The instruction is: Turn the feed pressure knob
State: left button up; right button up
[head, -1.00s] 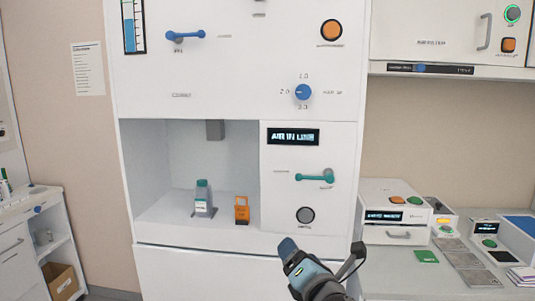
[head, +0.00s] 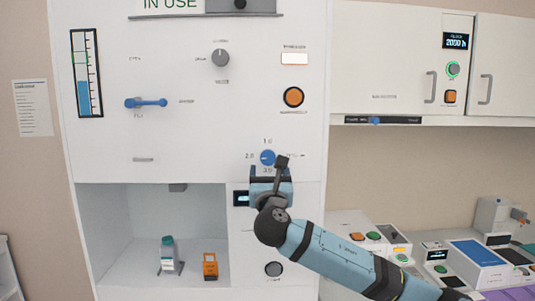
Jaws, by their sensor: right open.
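My left gripper is not in view.
A blue lever (head: 146,103), a grey knob (head: 220,58) and an orange button (head: 293,97) are on the same panel. A bottle (head: 168,254) and an orange item (head: 210,265) stand in the open bay at the lower left. A bench with devices is at the right.

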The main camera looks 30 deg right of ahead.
aim_at(268, 158)
jog(key=p+x, duration=0.1)
jog(key=x, duration=0.3)
jog(key=shift+w+d+r, duration=0.15)
jog(key=shift+w+r, duration=0.05)
jog(key=shift+w, duration=0.1)
jog(key=shift+w+d+r, duration=0.15)
jog(key=shift+w+d, duration=0.15)
jog(key=shift+w, duration=0.3)
jog(key=shift+c, duration=0.5)
jog(key=c, duration=0.8)
